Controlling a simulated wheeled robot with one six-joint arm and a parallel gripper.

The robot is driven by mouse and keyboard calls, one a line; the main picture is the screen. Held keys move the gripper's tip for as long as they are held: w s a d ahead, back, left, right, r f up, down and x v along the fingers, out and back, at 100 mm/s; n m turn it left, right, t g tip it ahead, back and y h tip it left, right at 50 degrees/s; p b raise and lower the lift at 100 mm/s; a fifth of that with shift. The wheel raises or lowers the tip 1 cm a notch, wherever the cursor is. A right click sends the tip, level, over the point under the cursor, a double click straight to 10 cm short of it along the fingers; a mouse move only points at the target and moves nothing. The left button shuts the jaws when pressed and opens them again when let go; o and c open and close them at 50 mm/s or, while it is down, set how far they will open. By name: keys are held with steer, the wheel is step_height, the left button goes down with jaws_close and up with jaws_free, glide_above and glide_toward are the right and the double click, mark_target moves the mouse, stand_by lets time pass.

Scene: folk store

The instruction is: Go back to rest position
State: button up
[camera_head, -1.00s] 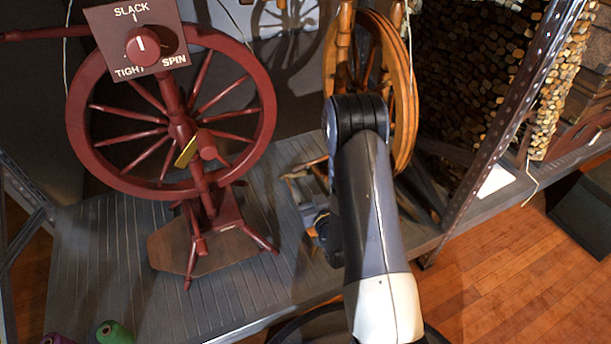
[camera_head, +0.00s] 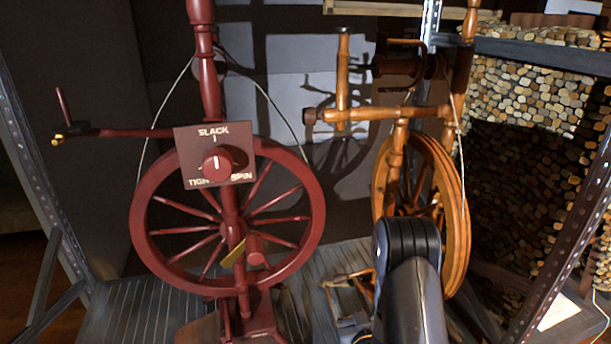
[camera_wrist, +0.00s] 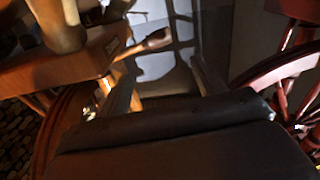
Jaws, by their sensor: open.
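My gripper (camera_wrist: 160,65) shows in the wrist view, its two fingers apart with nothing between them. In the head view my dark arm rises at the lower right and the gripper itself is not clear. It is in front of a brown wooden spinning wheel (camera_head: 455,215). That brown wheel also shows close at the left of the wrist view (camera_wrist: 75,62). A red spinning wheel (camera_head: 313,215) stands to the left in the head view, and part of it shows at the right of the wrist view (camera_wrist: 270,70).
A dial panel marked SLACK, TIGHT and SPIN (camera_head: 242,170) is in front of the red wheel. Both wheels stand on a grey plank shelf (camera_head: 130,310). A metal post (camera_head: 570,240) and stacked wood (camera_head: 520,130) bound the right side. A dark wall is behind.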

mark_target(340, 275)
steer(key=w+b, duration=0.1)
steer(key=w, duration=0.5)
steer(key=w+a+b, duration=0.1)
steer(key=w, duration=0.3)
steer(key=shift+w+a+b, duration=0.1)
steer(key=shift+b, duration=0.25)
steer(key=shift+w+r, duration=0.15)
steer(key=shift+w, duration=0.05)
steer(key=shift+r+m, duration=0.4)
steer(key=shift+m, duration=0.5)
